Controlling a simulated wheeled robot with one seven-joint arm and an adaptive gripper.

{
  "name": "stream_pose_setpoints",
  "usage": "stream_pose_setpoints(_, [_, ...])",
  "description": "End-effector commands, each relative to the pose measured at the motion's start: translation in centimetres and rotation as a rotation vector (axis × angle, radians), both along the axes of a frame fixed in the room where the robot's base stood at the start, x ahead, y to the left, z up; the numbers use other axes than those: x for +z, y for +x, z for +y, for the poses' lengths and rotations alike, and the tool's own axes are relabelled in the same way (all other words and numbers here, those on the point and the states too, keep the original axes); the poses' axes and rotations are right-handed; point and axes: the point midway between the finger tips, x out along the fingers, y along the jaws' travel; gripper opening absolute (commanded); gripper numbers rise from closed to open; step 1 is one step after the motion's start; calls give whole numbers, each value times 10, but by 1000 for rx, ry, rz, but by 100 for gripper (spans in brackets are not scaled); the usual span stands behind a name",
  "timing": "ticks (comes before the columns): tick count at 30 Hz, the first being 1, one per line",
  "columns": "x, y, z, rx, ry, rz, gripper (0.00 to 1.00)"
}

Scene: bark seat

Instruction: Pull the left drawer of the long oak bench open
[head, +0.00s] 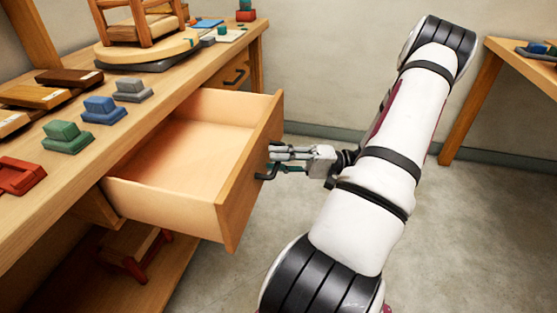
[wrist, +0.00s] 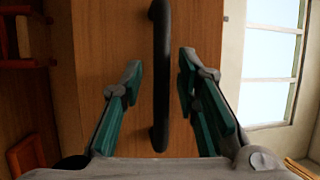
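The long oak bench (head: 148,126) runs along the left of the head view. Its left drawer (head: 190,150) stands pulled far out, and its empty pale inside shows. The drawer's dark bar handle (head: 266,176) is on the wooden front panel. In the wrist view the handle (wrist: 160,75) stands upright between the fingers. My gripper (head: 275,160) is at the front panel. In the wrist view my gripper (wrist: 160,80) is open, with one green-padded finger on each side of the handle and visible gaps on both sides.
Another drawer (head: 236,73) farther along the bench is shut. Green (head: 67,138), blue (head: 103,110) and grey (head: 132,90) blocks and a small wooden chair (head: 142,25) stand on the benchtop. A second table (head: 500,70) is at right. The floor (head: 470,220) at right is clear.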

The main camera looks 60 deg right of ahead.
Motion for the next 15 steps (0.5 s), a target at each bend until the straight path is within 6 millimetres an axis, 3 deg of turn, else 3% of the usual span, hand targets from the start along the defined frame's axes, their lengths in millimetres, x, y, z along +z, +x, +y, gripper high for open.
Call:
stream_pose_setpoints(10, [0,-2,-2,0,3,-2,31])
stream_pose_setpoints(15, [-4,-19,-17,-2,0,-1,31])
